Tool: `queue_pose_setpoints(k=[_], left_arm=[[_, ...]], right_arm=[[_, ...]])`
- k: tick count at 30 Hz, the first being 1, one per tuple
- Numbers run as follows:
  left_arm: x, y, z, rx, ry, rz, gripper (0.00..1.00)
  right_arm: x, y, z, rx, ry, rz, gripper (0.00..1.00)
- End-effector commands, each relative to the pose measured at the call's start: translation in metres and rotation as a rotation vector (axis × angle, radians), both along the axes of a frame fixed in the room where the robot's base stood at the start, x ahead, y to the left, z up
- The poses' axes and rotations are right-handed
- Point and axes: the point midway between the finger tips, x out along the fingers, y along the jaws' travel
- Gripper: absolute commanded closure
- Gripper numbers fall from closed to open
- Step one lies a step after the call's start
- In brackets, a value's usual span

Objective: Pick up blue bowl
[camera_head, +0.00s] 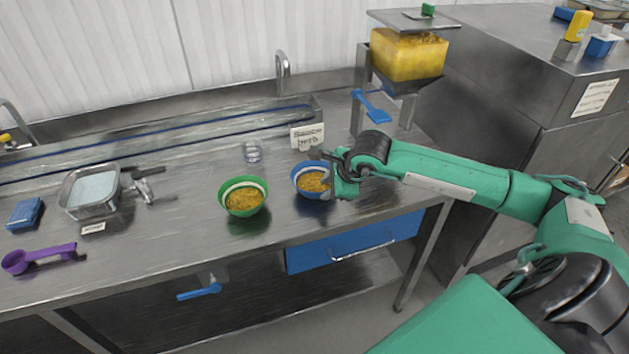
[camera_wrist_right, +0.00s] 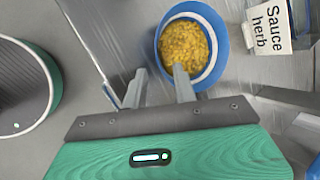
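The blue bowl (camera_head: 310,180) stands upright on the metal table, with yellow rice in it and a white band inside its rim. My right gripper (camera_head: 338,178) is at the bowl's right side. In the right wrist view the blue bowl (camera_wrist_right: 222,47) is at the upper middle. There my right gripper (camera_wrist_right: 159,82) is open, with one fingertip over the inside of the bowl and the other outside it, so the rim lies between them. Whether the fingers touch the rim cannot be told. My left gripper is in neither view.
A green bowl (camera_head: 255,207) with rice stands left of the blue bowl. A "Sauce herb" sign (camera_head: 307,137) and a clear cup (camera_head: 252,151) stand behind. A dispenser with yellow contents (camera_head: 408,55) is at the back right. A metal tray (camera_head: 90,190) and purple scoop (camera_head: 40,258) are left.

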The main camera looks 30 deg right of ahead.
Motion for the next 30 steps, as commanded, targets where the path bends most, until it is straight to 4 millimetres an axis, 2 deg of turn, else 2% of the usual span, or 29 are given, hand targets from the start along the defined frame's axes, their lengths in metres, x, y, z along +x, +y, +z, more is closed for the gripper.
queue_pose_setpoints(k=[5,10,15,23,27,30], left_arm=[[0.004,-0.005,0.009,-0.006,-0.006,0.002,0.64],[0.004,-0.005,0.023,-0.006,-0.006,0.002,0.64],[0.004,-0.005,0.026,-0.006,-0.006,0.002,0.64],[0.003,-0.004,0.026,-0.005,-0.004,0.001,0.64],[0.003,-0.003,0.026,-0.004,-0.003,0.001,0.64],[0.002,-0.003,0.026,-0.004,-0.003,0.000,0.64]], right_arm=[[0.007,0.003,-0.007,0.003,0.002,-0.001,0.72],[0.021,0.009,-0.023,0.004,0.002,0.000,0.72],[0.030,0.010,-0.040,0.002,0.001,-0.002,0.72],[0.031,0.010,-0.043,0.001,0.000,0.000,0.72],[0.031,0.010,-0.043,0.001,0.000,0.000,0.97],[0.031,0.010,-0.043,0.001,0.000,0.000,1.00]])
